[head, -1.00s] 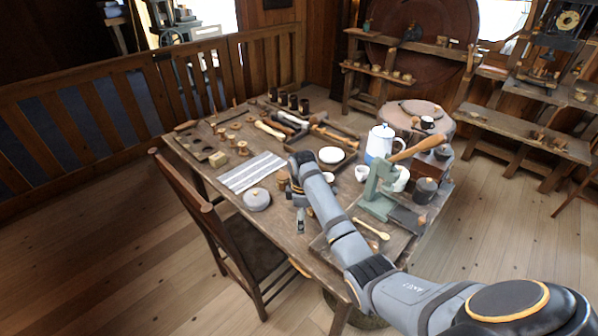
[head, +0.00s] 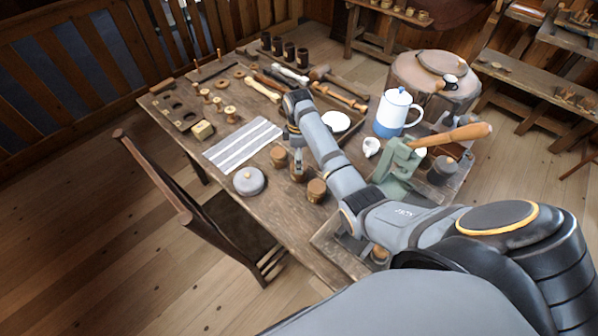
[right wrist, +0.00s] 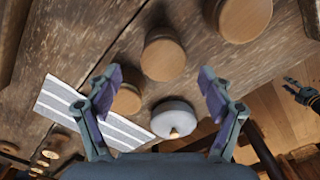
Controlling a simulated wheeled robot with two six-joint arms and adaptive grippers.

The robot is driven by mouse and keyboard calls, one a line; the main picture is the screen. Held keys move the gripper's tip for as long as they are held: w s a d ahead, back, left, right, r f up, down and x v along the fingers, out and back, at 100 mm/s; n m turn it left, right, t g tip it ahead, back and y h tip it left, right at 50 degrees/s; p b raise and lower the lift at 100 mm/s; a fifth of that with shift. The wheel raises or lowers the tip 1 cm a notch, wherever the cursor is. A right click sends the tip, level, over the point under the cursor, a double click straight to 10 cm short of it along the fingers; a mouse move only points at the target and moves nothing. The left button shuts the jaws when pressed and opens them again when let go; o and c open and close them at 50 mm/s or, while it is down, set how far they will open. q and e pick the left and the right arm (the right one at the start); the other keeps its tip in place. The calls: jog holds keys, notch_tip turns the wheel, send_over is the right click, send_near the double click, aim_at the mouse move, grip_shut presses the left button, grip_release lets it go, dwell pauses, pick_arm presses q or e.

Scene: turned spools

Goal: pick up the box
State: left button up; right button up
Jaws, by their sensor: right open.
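In the right wrist view, my right gripper (right wrist: 160,85) is open and empty, pointing down over the table. Wooden rounds show there beyond the fingers (right wrist: 163,58), at upper right (right wrist: 245,18) and near the left finger (right wrist: 127,100). A dark gripper-like part, probably my left gripper (right wrist: 302,93), shows at the right edge; its jaw state is unclear.
A grey lidded pot (head: 249,182) and a striped cloth (head: 243,143) lie near the wooden rounds. A white-blue jug (head: 392,112) and a green press (head: 398,160) stand to the right. A chair (head: 185,200) is at the table's near left side.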

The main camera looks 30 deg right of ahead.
jog(key=shift+s+f+p, duration=0.25)
jog(key=shift+f+p, duration=0.05)
jog(key=shift+f, duration=0.35)
notch_tip(320, 180, down, 4)
jog(key=shift+r, duration=0.25)
jog(key=shift+f, duration=0.15)
jog(key=c, duration=1.3)
pick_arm(q)
jog(key=shift+w+d+r, duration=0.1)
jog(key=shift+w+r, duration=0.3)
jog(key=shift+w, duration=0.35)
pick_arm(e)
jog(key=shift+o, duration=0.2)
